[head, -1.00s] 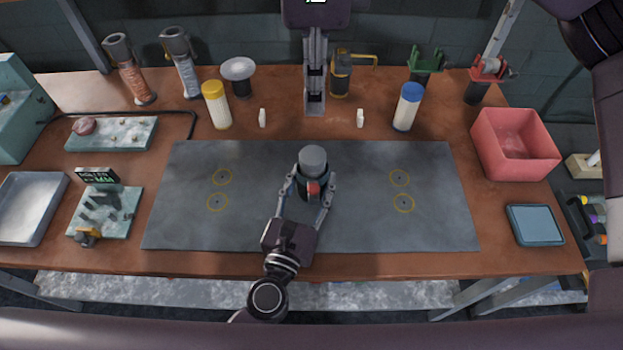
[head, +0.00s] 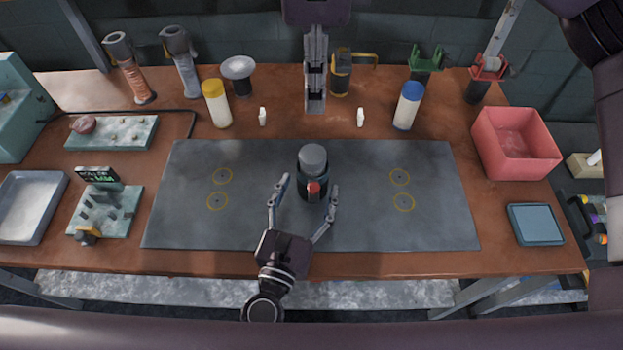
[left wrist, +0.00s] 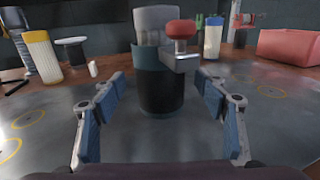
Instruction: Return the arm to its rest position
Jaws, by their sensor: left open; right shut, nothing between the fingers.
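A dark upright burner-like device (head: 313,190) with a grey top and a red knob stands on the grey mat (head: 370,225). My left gripper (head: 308,186) reaches in from the front edge. It is open, with its fingers spread on either side of the device's near side and a gap visible. In the left wrist view the device (left wrist: 160,90) stands upright ahead between the blue-padded fingers, apart from both. My right gripper (head: 315,105) hangs at the top centre with its fingers shut together and empty.
A yellow-capped bottle (head: 216,105), a blue-capped bottle (head: 407,107) and two small white pieces stand behind the mat. A red bin (head: 515,145) and a blue tray (head: 535,224) are at right. A metal tray (head: 30,207) is at left. Both sides of the mat are clear.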

